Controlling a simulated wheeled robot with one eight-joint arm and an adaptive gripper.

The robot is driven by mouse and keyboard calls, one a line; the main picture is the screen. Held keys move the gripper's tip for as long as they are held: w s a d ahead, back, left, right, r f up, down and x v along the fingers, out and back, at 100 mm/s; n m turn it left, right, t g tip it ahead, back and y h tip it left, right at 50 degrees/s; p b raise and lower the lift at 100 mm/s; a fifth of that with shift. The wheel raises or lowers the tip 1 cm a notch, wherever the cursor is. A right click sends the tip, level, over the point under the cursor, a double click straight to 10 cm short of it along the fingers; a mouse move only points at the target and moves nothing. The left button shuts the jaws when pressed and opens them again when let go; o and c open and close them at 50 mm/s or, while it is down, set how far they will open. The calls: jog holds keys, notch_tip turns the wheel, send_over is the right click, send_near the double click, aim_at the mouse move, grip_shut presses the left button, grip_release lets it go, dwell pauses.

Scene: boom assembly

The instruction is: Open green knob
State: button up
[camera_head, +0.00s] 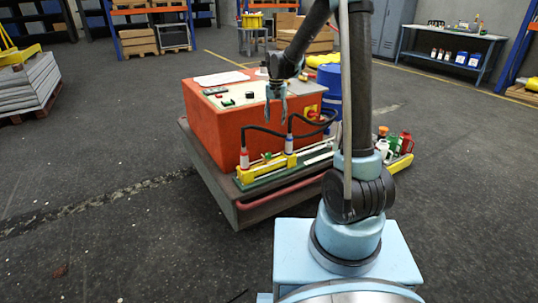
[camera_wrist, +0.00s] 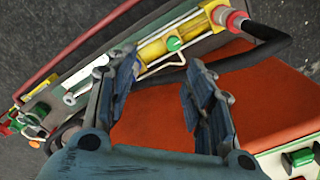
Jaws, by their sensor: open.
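A small green knob (camera_head: 267,155) sits on the yellow cylinder beside the red box; in the wrist view a green knob (camera_wrist: 174,43) shows on the yellow cylinder beyond my fingertips. Other green knobs are on the box top (camera_head: 228,102), and one shows at the lower right of the wrist view (camera_wrist: 303,157). The pictures do not tell which one the task names. My gripper (camera_head: 276,120) points down in front of the red box; in the wrist view its two fingers (camera_wrist: 160,68) are spread with nothing between them. It touches no knob that I can see.
The red box (camera_head: 217,132) stands on a low cart (camera_head: 212,187). Black cables (camera_head: 265,129) loop from a red-white plug (camera_head: 244,158) and a blue-white plug (camera_head: 289,145) near my gripper. A blue barrel (camera_head: 330,88) stands behind.

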aim_at(268, 153)
jog(key=w+a+f, duration=0.1)
jog(key=f, duration=0.6)
jog(key=w+a+f, duration=0.1)
jog(key=f, duration=0.6)
jog(key=w+a+f, duration=0.1)
jog(key=f, duration=0.6)
jog(key=shift+a, duration=0.25)
jog(key=c, duration=1.1)
